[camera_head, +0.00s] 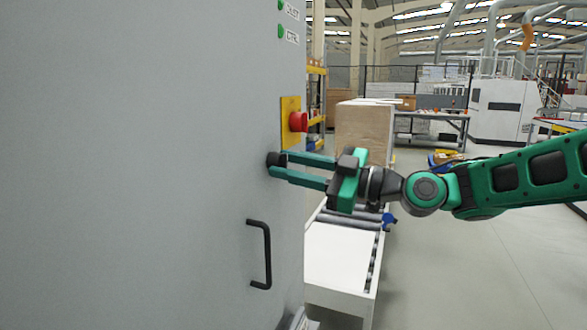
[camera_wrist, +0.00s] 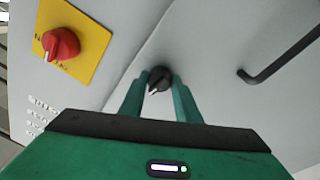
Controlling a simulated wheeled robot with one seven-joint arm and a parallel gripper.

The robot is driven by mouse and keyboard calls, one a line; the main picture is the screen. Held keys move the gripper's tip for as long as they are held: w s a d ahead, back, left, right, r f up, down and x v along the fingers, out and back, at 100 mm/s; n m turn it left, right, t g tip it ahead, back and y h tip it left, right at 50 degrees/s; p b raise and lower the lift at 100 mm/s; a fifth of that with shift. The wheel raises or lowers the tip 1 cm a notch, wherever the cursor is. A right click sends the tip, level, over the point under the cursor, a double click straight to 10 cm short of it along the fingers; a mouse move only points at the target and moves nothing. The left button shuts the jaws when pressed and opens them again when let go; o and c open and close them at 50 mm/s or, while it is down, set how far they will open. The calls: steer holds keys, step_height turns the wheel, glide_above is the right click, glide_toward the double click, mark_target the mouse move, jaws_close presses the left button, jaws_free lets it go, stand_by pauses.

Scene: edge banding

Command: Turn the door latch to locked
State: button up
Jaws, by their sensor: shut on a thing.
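The door latch (camera_head: 273,159) is a small black round knob on the grey cabinet door, below and left of the red knob. In the wrist view the fingers (camera_wrist: 159,92) flank the knob. The fingers partly cover the latch's sides, and any lettering around it cannot be made out.
A red rotary switch (camera_head: 298,122) on a yellow plate (camera_head: 290,107) sits just above my fingers. A black door handle (camera_head: 266,256) sticks out below. A roller conveyor (camera_head: 350,235) and a stack of boards (camera_head: 362,135) stand beyond the cabinet. The floor at right is open.

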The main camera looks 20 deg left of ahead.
steer(key=shift+w+f+n, duration=0.2)
steer(key=shift+n, duration=0.8)
steer(key=o, duration=0.9)
steer(key=shift+o, duration=0.7)
steer(key=shift+r, duration=0.1)
steer(key=d+f, duration=0.1)
steer(key=d, duration=0.9)
steer(key=shift+s+d, duration=0.4)
steer(key=shift+f, duration=0.15)
